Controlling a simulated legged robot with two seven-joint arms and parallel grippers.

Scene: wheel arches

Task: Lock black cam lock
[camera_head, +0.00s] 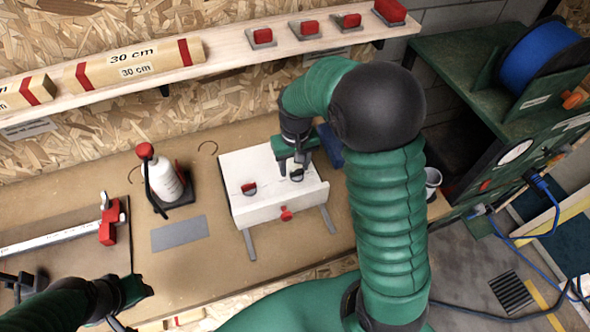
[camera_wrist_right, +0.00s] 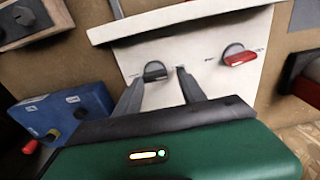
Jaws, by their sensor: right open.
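The black cam lock (camera_head: 296,175) sits on the right part of the white box's top (camera_head: 268,205). In the right wrist view the black cam lock (camera_wrist_right: 154,71) lies just beyond and between my fingertips. My right gripper (camera_head: 297,168) is open above it, its fingers (camera_wrist_right: 161,80) on either side; I cannot tell whether they touch it. A red cam lock (camera_head: 249,188) is on the same face to the left and shows in the wrist view (camera_wrist_right: 240,57). My left gripper (camera_head: 122,293) is at the bottom left, its fingers unclear.
A red knob (camera_head: 286,214) is on the box's front. A white bottle with a red cap (camera_head: 168,182) stands left of the box. A blue box (camera_wrist_right: 62,115) is close beside my right gripper. A shelf (camera_head: 230,42) with several red-topped pieces runs behind. A grey plate (camera_head: 179,234) lies on the bench.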

